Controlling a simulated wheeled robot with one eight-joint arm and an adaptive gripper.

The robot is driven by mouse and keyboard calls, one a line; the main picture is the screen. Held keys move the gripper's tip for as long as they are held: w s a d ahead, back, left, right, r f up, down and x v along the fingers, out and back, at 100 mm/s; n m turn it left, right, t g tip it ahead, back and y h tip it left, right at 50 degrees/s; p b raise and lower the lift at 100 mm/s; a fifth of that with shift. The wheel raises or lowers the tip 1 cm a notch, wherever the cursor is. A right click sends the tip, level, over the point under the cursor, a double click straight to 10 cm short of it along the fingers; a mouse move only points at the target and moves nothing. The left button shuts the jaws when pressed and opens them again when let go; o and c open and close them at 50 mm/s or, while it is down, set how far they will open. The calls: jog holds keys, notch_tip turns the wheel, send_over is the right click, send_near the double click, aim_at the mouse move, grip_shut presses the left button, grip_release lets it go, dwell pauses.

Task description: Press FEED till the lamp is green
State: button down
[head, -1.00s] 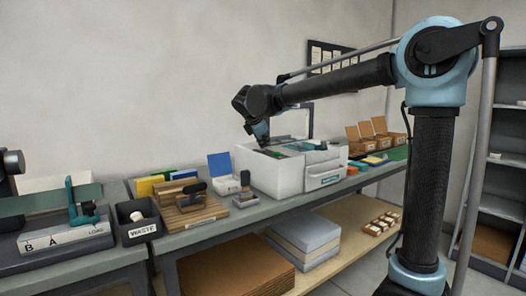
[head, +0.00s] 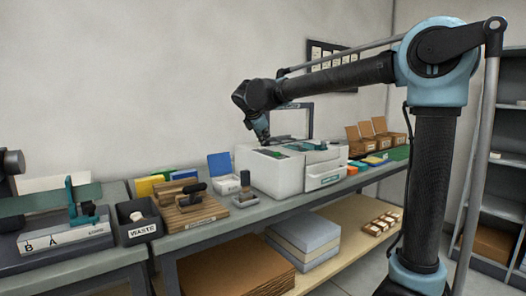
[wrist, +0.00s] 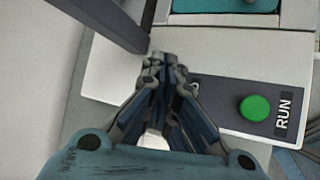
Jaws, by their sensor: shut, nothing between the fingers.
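My gripper (head: 265,140) is over the left part of the white machine (head: 270,178) on the bench. In the wrist view my gripper (wrist: 165,60) is shut and empty, its fingers over the machine's panel (wrist: 220,65). A round green button (wrist: 255,108) with a RUN label (wrist: 284,114) lies to the right of the fingers. A dark label, mostly hidden, shows beside the fingers; I cannot read it as FEED. A pale shape shows between the finger links; I cannot tell what it is. I cannot make out a lamp in either view.
A dark frame (head: 310,122) stands up at the back of the machine. A stamp-like tool (head: 245,184) and a wooden block (head: 195,209) are to its left, then a WASTE bin (head: 138,221). Cardboard boxes (head: 380,138) stand to its right.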

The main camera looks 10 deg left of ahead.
aim_at(307, 154)
jog(key=shift+r, duration=2.55)
jog(key=d+f+m, duration=0.2)
jog(key=d, duration=0.4)
jog(key=s+d+f+m+g, duration=0.1)
jog(key=d+f+m, duration=0.1)
jog(key=d, duration=0.4)
jog(key=d+f+m+g+h, duration=0.1)
jog(key=d+m, duration=0.1)
jog(key=d, duration=0.4)
jog(key=shift+s+f, duration=0.4)
jog(key=s+d+f+m+g, duration=0.2)
jog(key=s+d+f+m, duration=0.5)
jog(key=d, duration=0.5)
jog(key=s+d+f+m+g, duration=0.2)
jog(key=s+d+f+m, duration=0.3)
jog(key=s+d+f, duration=0.5)
jog(key=s+d+f+m, duration=0.2)
jog(key=s+f+m, duration=0.1)
jog(key=s+f, duration=0.3)
jog(key=s+d+f+m+g+y, duration=0.1)
jog(key=s+d+f+m, duration=0.2)
jog(key=s+f+m, duration=0.1)
notch_tip(307, 154, down, 2)
jog(key=shift+s+f+y, duration=0.2)
jog(key=shift+s+y, duration=0.1)
jog(key=shift+s, duration=0.55)
